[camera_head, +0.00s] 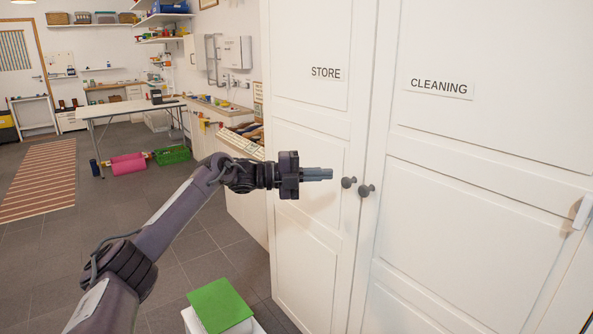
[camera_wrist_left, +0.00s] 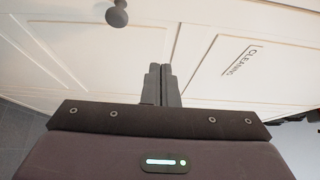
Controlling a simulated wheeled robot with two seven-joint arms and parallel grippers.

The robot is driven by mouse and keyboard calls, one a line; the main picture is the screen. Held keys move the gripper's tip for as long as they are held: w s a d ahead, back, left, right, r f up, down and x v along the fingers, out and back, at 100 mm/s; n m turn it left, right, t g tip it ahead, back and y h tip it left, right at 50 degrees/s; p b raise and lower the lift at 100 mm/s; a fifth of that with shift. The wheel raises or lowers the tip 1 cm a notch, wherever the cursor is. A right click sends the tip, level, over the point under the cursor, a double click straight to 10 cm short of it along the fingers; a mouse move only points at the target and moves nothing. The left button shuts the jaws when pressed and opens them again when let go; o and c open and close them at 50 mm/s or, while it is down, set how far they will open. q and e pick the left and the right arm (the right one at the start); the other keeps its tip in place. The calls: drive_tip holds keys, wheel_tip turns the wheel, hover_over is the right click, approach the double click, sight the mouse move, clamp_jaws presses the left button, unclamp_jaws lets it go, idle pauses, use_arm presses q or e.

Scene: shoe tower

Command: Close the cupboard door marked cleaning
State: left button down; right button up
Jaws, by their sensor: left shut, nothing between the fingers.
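The cleaning door (camera_head: 470,200) is a white panelled cupboard door at the right of the head view, with a CLEANING label (camera_head: 439,87). Its round dark knob (camera_head: 366,190) is near its left edge. It stands beside the store door (camera_head: 310,120), which has its own dark knob (camera_head: 348,182). The doors look nearly flush; I cannot tell if a small gap remains. My left gripper (camera_head: 331,174) is shut and empty, just left of the knobs. In the left wrist view its fingertips (camera_wrist_left: 166,68) point at the white doors, with the CLEANING label (camera_wrist_left: 242,61) to the right and one knob (camera_wrist_left: 117,15) upper left.
A green-topped box (camera_head: 220,305) is low in front of the store door. A white table (camera_head: 130,107), a green crate (camera_head: 172,155) and a pink roll (camera_head: 128,165) are farther back left. A white handle (camera_head: 582,211) shows at the right edge. Grey floor is open at left.

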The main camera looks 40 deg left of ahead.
use_arm(q)
drive_tip(key=a, duration=0.6)
drive_tip(key=shift+a+p, duration=0.3)
drive_tip(key=shift+a, duration=0.1)
use_arm(e)
drive_tip(key=shift+w+d+r, duration=0.1)
drive_tip(key=shift+w+d, duration=0.25)
drive_tip(key=shift+d, duration=0.3)
